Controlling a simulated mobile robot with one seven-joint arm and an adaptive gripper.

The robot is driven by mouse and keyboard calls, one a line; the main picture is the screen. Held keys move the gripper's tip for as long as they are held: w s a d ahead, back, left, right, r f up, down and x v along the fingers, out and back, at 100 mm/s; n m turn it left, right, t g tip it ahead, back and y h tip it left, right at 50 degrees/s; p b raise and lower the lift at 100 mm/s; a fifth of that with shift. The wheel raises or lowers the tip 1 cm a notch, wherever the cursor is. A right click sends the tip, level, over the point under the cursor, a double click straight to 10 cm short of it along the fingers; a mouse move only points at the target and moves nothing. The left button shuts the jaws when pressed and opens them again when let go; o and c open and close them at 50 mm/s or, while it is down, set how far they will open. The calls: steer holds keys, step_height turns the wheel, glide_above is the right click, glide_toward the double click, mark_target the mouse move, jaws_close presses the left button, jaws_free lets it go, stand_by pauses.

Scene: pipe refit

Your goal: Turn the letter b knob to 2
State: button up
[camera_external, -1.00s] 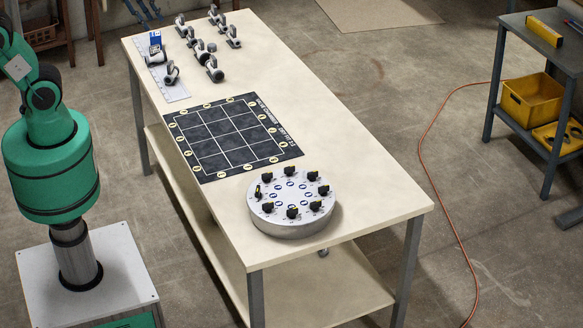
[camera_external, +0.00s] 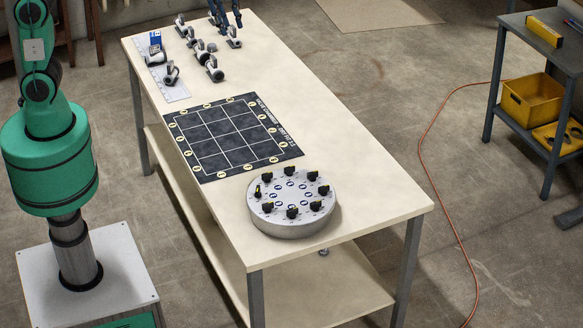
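A round grey knob panel (camera_external: 291,229) sits at the near end of the cream table. Several black knobs with yellow marks stand in a ring on it, among them a near-front knob (camera_external: 292,212) and a left knob (camera_external: 257,191). The letters and numbers beside them are too small to read, so I cannot tell which is b. My gripper (camera_external: 227,24) is at the far end of the table, above the pipe parts and far from the panel. Its dark fingers look apart, with nothing seen between them. Its upper part is cut off by the top edge.
Several grey and black pipe fittings (camera_external: 213,70) stand on the far end of the table (camera_external: 350,170), beside a pale ruled strip (camera_external: 176,92). A black grid mat (camera_external: 232,138) lies between them and the panel. The table's right side is clear. A shelf with a yellow bin (camera_external: 533,100) stands apart.

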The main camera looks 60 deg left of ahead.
steer(key=w+d+f+p, duration=0.1)
steer(key=w+d+f, duration=0.5)
steer(key=d, duration=0.4)
steer(key=g+y+p, duration=0.1)
steer(key=g+p, duration=0.2)
steer(key=p, duration=0.1)
glide_above(316, 203)
step_height(316, 203, down, 24)
steer(key=f, duration=0.1)
steer(key=shift+w+r, duration=0.1)
steer(key=shift+r, duration=0.15)
steer(key=shift+f, duration=0.1)
step_height(316, 203, down, 14)
steer(key=shift+r, duration=0.2)
steer(key=shift+c, duration=0.3)
jaws_close()
